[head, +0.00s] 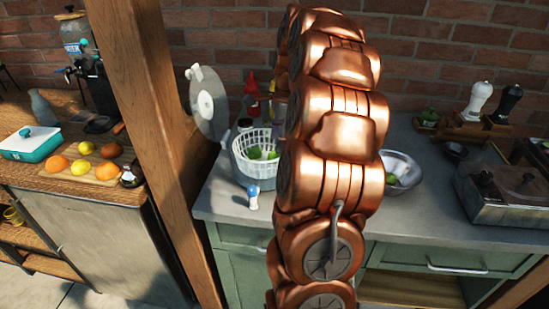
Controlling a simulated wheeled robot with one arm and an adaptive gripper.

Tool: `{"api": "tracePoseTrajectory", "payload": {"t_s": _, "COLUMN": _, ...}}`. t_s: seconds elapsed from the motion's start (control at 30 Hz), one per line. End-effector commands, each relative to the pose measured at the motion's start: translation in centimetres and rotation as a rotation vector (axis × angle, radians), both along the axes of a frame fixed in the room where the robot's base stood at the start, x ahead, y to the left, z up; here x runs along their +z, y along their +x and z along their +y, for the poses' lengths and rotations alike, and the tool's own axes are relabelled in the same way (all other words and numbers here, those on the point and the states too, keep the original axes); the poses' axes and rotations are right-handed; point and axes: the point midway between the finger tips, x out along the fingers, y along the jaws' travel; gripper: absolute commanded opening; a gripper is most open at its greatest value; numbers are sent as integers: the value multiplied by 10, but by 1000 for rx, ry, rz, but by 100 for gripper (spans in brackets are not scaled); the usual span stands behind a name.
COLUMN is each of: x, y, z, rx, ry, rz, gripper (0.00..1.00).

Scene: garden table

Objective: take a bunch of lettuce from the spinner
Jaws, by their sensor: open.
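The salad spinner is a white slatted basket (256,165) standing open at the top on the grey counter, left of my copper arm. Some green lettuce (257,153) shows inside it, low in the basket. A round grey-white disc (209,103), perhaps the spinner's lid, leans upright behind it to the left. My gripper cannot be made out; my arm fills the middle of the view and hides what lies behind it.
A metal bowl (402,172) with something green stands right of my arm. A small blue-and-white item (253,197) is in front of the basket. A red bottle (252,88) stands behind. A wooden post (160,120) rises on the left. Clear counter (450,215) lies front right.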

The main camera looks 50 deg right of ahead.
Motion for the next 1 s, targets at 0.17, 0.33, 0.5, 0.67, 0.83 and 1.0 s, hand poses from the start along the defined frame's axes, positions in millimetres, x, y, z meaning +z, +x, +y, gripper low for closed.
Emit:
{"api": "tracePoseTrajectory", "payload": {"t_s": 0.17, "x": -9, "y": 1, "z": 0, "rx": 0, "ry": -3, "rz": -2, "gripper": 58}}
{"api": "tracePoseTrajectory", "payload": {"t_s": 0.33, "x": -28, "y": 2, "z": 5, "rx": 2, "ry": 2, "rz": 2, "gripper": 58}}
{"api": "tracePoseTrajectory", "payload": {"t_s": 0.5, "x": -46, "y": 4, "z": 6, "rx": 2, "ry": 0, "rz": 0, "gripper": 58}}
{"api": "tracePoseTrajectory", "payload": {"t_s": 0.67, "x": -50, "y": 5, "z": 6, "rx": 1, "ry": -2, "rz": -3, "gripper": 58}}
{"api": "tracePoseTrajectory", "payload": {"t_s": 0.83, "x": -50, "y": 5, "z": 6, "rx": 2, "ry": -2, "rz": -3, "gripper": 52}}
{"api": "tracePoseTrajectory", "payload": {"t_s": 1.0, "x": -50, "y": 5, "z": 6, "rx": 2, "ry": -2, "rz": -3, "gripper": 34}}
